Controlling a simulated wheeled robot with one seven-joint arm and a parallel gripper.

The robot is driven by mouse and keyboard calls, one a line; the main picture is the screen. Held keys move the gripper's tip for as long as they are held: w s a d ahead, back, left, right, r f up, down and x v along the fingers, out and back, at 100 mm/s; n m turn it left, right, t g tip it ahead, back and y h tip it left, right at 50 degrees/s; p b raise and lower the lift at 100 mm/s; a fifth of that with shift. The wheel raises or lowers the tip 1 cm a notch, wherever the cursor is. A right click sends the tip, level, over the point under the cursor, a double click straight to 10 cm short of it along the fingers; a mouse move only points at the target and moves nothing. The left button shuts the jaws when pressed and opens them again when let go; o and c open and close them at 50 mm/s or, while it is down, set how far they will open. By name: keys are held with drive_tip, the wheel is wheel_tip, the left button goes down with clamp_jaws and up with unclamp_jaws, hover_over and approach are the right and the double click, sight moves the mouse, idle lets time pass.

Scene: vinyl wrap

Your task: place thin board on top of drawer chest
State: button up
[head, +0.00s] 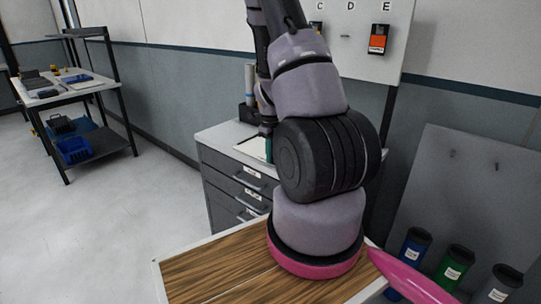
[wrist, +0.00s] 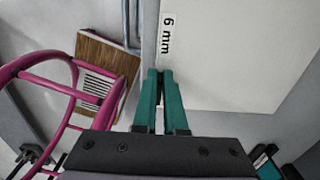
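The thin board is a pale, flat panel marked "6 mm" that fills the upper right of the wrist view (wrist: 225,55). In the head view a small part of it (head: 252,148) shows over the top of the drawer chest, beside my arm. The drawer chest (head: 215,178) is grey with a light top, and has labelled drawers with bar handles. My gripper's teal fingers (wrist: 160,76) are close together at the board's left edge and look shut on it. In the head view my arm hides most of the gripper and board. I cannot tell whether the board touches the chest top.
A dark-framed bench (head: 85,90) with blue bins stands at the far left. A pegboard panel (head: 365,35) hangs behind my arm. A grey panel (head: 475,190) and several labelled cylinders (head: 455,262) are at the right. The floor (head: 110,215) at the left is clear.

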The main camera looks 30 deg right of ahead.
drive_tip(key=o, duration=0.3)
drive_tip(key=shift+o, duration=0.2)
drive_tip(key=shift+r, duration=0.1)
drive_tip(key=s+a+r+n+t+y, duration=0.1)
drive_tip(key=a+r+n, duration=0.25)
drive_tip(key=r, duration=0.75)
drive_tip(key=a+r+n+t, duration=0.1)
drive_tip(key=a+r+n, duration=0.25)
drive_tip(key=r, duration=0.75)
drive_tip(key=s+a+r+n+t, duration=0.2)
drive_tip(key=s+a+r+n, duration=0.4)
drive_tip(key=s+r+n, duration=0.2)
drive_tip(key=s+a+r+n+t+y, duration=0.1)
drive_tip(key=s+a+r+n+t, duration=0.2)
drive_tip(key=n, duration=1)
drive_tip(key=shift+s+a+r, duration=1.5)
drive_tip(key=shift+s+r, duration=0.95)
drive_tip(key=shift+r, duration=0.3)
